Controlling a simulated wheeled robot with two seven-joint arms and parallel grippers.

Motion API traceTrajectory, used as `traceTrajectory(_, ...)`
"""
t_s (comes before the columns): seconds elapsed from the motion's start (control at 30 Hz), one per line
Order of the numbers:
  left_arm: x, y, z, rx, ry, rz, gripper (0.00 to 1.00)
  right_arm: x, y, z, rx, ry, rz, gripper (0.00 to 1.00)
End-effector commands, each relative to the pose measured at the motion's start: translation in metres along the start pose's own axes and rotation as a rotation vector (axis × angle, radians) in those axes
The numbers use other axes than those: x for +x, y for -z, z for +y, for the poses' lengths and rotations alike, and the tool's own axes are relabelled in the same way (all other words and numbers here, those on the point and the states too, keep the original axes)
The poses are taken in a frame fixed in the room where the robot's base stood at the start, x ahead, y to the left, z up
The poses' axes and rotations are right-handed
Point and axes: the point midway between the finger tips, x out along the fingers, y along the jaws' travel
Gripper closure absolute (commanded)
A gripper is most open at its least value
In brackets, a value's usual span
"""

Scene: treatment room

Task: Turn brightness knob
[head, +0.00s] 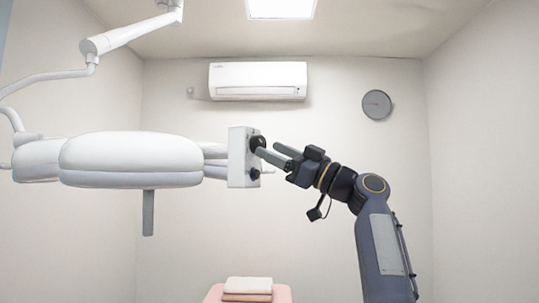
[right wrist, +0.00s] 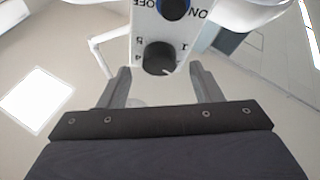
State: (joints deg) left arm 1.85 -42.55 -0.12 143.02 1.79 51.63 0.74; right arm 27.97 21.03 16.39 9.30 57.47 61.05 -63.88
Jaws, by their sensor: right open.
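A white control box (head: 238,157) sits at the right end of the surgical lamp's arm. It has an upper dark knob (head: 257,142) and a lower dark knob (head: 254,174). In the right wrist view, lettering appears upside down. A dark dial knob (right wrist: 158,56) has numbers around it, fitting a brightness knob; another knob, with blue (right wrist: 174,8), is marked ON and OFF. My right gripper (head: 267,149) is open at the upper knob. In the right wrist view its fingers (right wrist: 162,82) stand either side of the numbered knob; contact cannot be told. My left gripper is not in view.
The white lamp head (head: 130,155) extends left from the box, with a jointed ceiling arm (head: 130,33) above. A pink bed or chair with folded towels (head: 248,284) is below. An air conditioner (head: 258,80) and clock (head: 377,105) hang on the far wall.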

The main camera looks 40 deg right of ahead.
Motion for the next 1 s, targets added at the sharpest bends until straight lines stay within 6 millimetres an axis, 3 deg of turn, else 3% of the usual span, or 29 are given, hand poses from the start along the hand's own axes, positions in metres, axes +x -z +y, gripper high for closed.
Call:
traceTrajectory(0.1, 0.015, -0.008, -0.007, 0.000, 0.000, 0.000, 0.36, -0.026, -0.005, -0.001, -0.003, -0.004, 0.000, 0.42)
traceTrajectory(0.33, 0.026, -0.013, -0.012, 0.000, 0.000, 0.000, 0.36, -0.054, -0.002, -0.001, -0.002, -0.001, 0.001, 0.42)
traceTrajectory(1.0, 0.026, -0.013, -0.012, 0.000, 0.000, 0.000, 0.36, -0.058, 0.000, 0.000, 0.000, 0.000, 0.001, 0.42)
